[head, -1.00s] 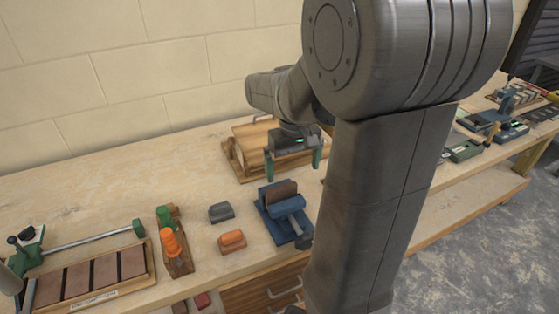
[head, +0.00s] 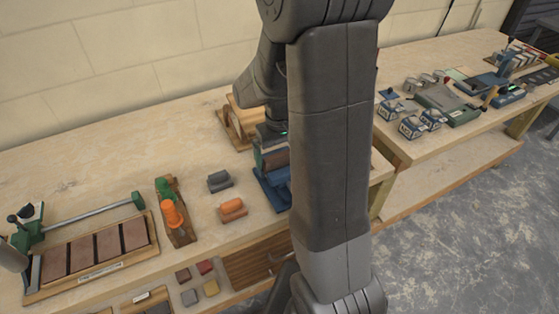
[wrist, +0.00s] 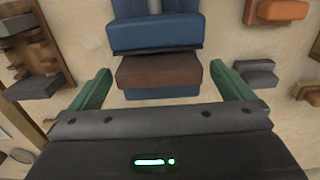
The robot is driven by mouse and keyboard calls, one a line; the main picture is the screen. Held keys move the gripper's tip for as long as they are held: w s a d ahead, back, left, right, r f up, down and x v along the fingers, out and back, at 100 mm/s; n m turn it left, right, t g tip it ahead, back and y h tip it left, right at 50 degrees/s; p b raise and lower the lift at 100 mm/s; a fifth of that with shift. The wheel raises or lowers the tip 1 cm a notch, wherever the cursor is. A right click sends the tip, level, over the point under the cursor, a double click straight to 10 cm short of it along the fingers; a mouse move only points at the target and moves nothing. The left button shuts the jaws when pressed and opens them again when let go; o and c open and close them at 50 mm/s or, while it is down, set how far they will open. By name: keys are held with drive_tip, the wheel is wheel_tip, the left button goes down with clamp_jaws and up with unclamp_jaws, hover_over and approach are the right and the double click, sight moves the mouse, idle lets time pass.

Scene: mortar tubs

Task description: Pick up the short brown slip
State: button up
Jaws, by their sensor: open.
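A short brown slip (head: 275,158) stands between the jaws of a blue vise (head: 274,190) on the bench, partly hidden by my arm in the head view. In the wrist view the brown slip (wrist: 159,71) lies centred, with the blue vise (wrist: 153,33) above and below it. My gripper (wrist: 160,76) is open, its green fingers either side of the slip with gaps on both sides. I cannot tell how far above the slip the fingertips are. In the head view my arm hides most of the gripper.
A grey block (head: 219,181) and an orange block (head: 233,209) sit left of the vise. Further left are a wooden stand (head: 184,231) with orange and green pieces and a board with brown slabs (head: 95,250). A wooden frame (head: 234,130) stands behind the vise.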

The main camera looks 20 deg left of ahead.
sight(280, 156)
drive_tip(key=shift+d+f, duration=0.1)
drive_tip(key=shift+f, duration=1.45)
drive_tip(key=c, duration=1)
drive_tip(key=shift+o, duration=0.2)
drive_tip(key=shift+r, duration=0.1)
